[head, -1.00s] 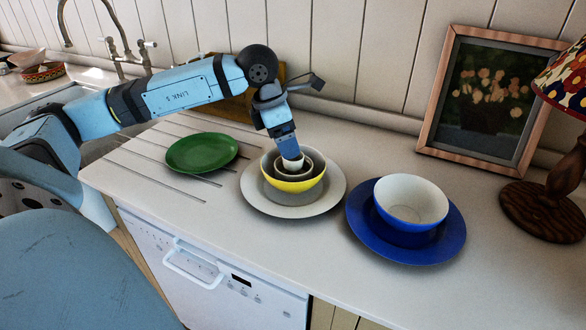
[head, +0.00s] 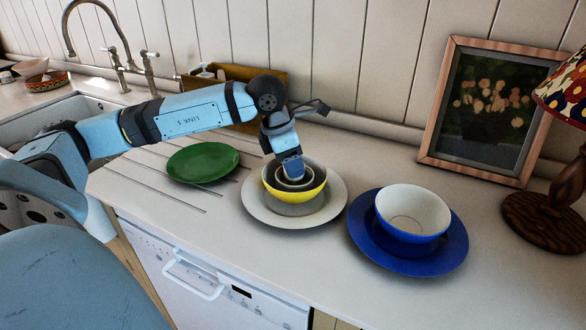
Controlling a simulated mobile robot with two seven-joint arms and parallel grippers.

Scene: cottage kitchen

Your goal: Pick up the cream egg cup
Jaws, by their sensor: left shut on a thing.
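My left gripper (head: 293,176) reaches down into the yellow bowl (head: 282,196) and is shut on the cream egg cup (head: 297,182). Only a pale sliver of the egg cup shows; my fingers hide the rest. A smaller pale bowl appears nested around it inside the yellow bowl. The yellow bowl seems to rest on a grey bowl, and this stack stands on a pale plate (head: 256,212). I cannot tell whether the egg cup is lifted off the bowl under it. My right gripper is not in view.
A blue plate (head: 362,243) with a white-inside blue bowl (head: 413,212) stands to the right. A green plate (head: 203,162) lies to the left. A framed picture (head: 490,110), a lamp (head: 548,213) and a wooden crate (head: 235,85) stand behind. The front worktop is clear.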

